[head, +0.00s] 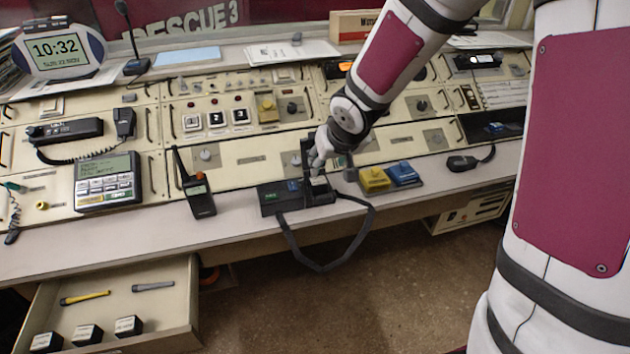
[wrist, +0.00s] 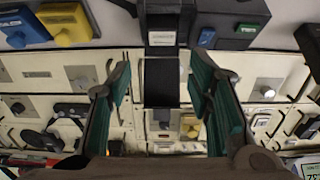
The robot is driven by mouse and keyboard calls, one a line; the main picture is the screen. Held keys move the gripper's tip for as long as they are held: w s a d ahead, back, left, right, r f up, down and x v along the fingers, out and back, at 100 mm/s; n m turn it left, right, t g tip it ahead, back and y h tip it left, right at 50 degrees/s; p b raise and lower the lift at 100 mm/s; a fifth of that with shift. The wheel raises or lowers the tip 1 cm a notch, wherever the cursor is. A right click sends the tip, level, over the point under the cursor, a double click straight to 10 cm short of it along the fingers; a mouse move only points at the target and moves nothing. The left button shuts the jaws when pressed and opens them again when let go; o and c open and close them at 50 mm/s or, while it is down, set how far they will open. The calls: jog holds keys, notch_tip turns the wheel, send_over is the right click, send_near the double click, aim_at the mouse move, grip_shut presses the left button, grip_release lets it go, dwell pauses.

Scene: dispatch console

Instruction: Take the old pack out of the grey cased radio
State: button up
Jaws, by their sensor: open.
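The grey cased radio (head: 284,198) lies on the front ledge of the console, with a green and a blue label and a dark strap hanging over the edge. My gripper (head: 318,165) is just above that block. In the wrist view its teal-padded fingers (wrist: 158,78) stand apart on either side of a dark upright piece below the label. Contact cannot be told.
A handheld radio (head: 196,190) stands to the left. Yellow (head: 375,180) and blue (head: 403,173) units sit close on the right. An open drawer (head: 160,312) at lower left holds three white-topped blocks (head: 87,334) and two pen-like sticks. The ledge between drawer and radio is clear.

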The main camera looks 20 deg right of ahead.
jog(key=b, duration=0.3)
send_near(318, 180)
jog(key=x, duration=0.3)
jog(key=shift+w+d+f, duration=0.15)
jog(key=shift+f, duration=0.15)
jog(key=b+x, duration=0.1)
jog(key=x, duration=0.4)
jog(key=shift+f+b, duration=0.1)
jog(key=shift+b, duration=0.3)
jog(key=c, duration=1)
jog(key=shift+r, duration=0.2)
jog(key=shift+a+r+p, duration=0.2)
jog(key=shift+r+p, duration=0.9)
